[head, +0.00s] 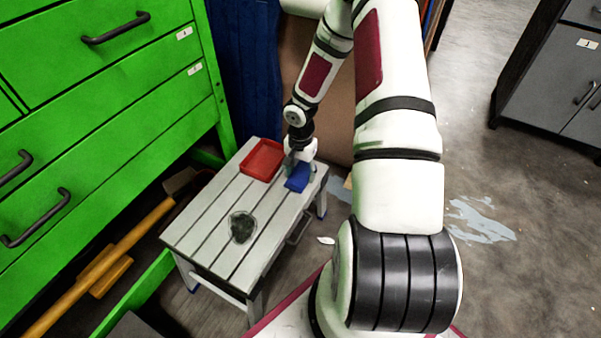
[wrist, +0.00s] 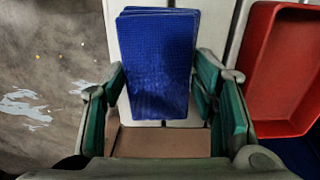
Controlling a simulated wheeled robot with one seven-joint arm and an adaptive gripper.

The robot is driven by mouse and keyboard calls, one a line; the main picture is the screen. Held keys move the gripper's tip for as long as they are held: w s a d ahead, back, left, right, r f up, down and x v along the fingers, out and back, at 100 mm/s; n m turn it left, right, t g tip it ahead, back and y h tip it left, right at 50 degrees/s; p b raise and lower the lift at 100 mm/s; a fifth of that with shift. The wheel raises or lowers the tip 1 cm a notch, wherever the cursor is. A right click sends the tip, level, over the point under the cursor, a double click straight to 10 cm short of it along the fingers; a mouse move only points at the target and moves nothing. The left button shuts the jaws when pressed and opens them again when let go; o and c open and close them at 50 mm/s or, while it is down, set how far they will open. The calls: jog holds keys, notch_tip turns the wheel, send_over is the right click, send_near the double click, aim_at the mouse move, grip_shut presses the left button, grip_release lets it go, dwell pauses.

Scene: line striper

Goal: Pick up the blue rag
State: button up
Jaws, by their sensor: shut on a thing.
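The blue rag (head: 298,179) is a folded blue cloth at the far right end of the slatted grey table (head: 222,212) in the head view. In the wrist view the rag (wrist: 158,65) lies between my two fingers, its folded layers showing at the top edge. My gripper (head: 299,166) points down at the rag, and in the wrist view my gripper (wrist: 160,86) is shut on it, a finger at each side. I cannot tell whether the rag is still touching the table.
A red tray (head: 262,160) stands just left of the rag, and it also shows in the wrist view (wrist: 256,75). A dark crumpled lump (head: 242,227) lies nearer on the table. A green drawer cabinet (head: 110,75) stands to the left. Open floor lies to the right.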

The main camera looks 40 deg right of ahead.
aim_at(301, 174)
jog(key=r+p, duration=0.1)
jog(key=r, duration=0.2)
jog(key=shift+s, duration=0.2)
jog(key=s+a+r, duration=0.1)
jog(key=s+a, duration=0.1)
jog(key=s, duration=1.3)
jog(key=shift+s+a+p, duration=0.2)
jog(key=shift+a+p, duration=0.2)
jog(key=shift+p, duration=0.05)
jog(key=shift+r, duration=0.1)
jog(key=o, duration=0.5)
jog(key=c, duration=0.5)
